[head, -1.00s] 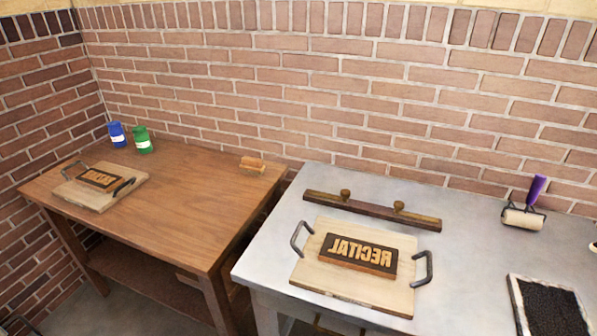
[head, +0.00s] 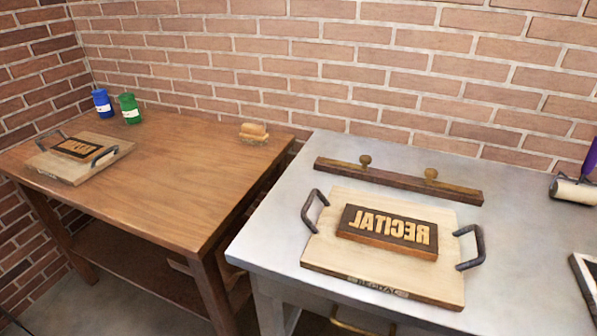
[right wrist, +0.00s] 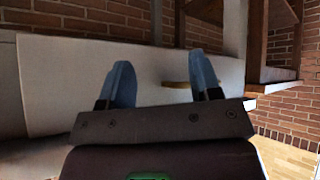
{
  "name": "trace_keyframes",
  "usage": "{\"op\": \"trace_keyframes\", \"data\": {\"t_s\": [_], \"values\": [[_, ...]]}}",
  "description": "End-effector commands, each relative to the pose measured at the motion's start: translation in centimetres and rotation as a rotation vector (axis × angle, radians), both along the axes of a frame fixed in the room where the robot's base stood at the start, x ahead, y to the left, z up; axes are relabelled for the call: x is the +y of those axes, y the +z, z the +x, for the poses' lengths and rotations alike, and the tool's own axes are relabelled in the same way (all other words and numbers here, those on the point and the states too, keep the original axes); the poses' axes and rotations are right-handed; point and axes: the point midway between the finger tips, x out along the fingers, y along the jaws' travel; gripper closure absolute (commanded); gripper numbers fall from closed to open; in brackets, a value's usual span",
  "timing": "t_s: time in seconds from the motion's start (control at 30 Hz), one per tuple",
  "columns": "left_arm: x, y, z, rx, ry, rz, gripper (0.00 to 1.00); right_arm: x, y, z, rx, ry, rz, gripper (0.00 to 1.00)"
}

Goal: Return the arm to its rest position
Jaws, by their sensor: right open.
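My right gripper (right wrist: 163,84) shows in the right wrist view, with its two blue-grey fingers apart and nothing between them. Behind the fingers are a pale flat panel (right wrist: 60,85) and a small brass-coloured bar (right wrist: 183,85), which looks apart from them. My right arm does not show in the head view. My left gripper is in neither view.
A grey metal table (head: 283,225) holds a wooden board (head: 325,262) with two handles and a RECITAL block (head: 388,232), plus a knobbed bar (head: 400,181). A purple-handled roller (head: 574,190) stands right. A wooden table (head: 190,160) at left holds a similar board (head: 65,170) and blue (head: 102,102) and green (head: 129,108) containers.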

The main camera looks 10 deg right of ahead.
Motion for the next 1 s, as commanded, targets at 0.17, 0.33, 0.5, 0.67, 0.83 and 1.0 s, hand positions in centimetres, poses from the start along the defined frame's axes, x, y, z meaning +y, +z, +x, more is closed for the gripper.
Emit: {"op": "trace_keyframes", "data": {"t_s": [0.17,0.33,0.5,0.67,0.83,1.0], "values": [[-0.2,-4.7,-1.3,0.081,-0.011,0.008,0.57,0.3,-6.2,-0.6,-0.021,0.033,0.002,0.42],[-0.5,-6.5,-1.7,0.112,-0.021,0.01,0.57,0.5,-9.1,-0.8,-0.058,0.055,0.005,0.42],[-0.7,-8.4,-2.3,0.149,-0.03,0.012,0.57,0.7,-11.7,-1.4,-0.083,0.073,0.01,0.42],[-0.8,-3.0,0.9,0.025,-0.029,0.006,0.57,0.5,-7.7,0.0,-0.153,0.058,0.014,0.42],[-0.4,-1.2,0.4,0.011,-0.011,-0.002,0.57,0.4,-5.5,0.3,-0.185,0.042,0.022,0.42],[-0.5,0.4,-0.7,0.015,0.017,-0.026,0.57,0.2,-2.7,0.4,-0.215,0.022,0.033,0.42]]}}
